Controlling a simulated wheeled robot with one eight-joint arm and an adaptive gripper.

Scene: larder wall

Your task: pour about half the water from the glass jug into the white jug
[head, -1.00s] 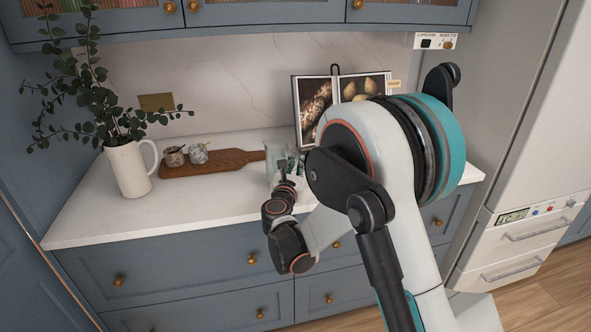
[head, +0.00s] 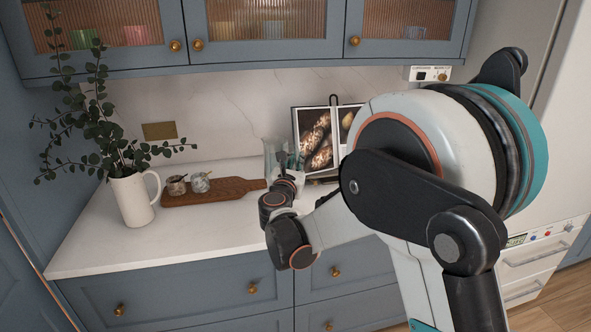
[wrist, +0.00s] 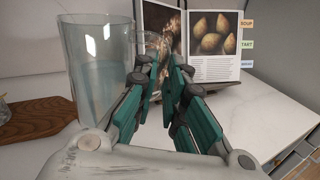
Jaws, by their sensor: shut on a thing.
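The glass jug (wrist: 100,75) is clear, with pale bluish water in it, and stands large at the left of the wrist view. In the head view the glass jug (head: 271,155) is partly hidden behind my gripper (head: 287,172). My gripper (wrist: 165,68) is shut on the jug's handle side, to the right of its body. The jug looks upright; its base is hidden by my gripper. The white jug (head: 133,203) stands upright on the counter at the left of the head view, with leafy branches in it and its handle to the right.
A wooden board (head: 213,190) with two small jars (head: 200,183) lies between the jugs. An open cookbook (head: 317,140) on a stand is behind and right of the glass jug. Wall cabinets (head: 265,30) hang above. The counter front (head: 190,232) is clear.

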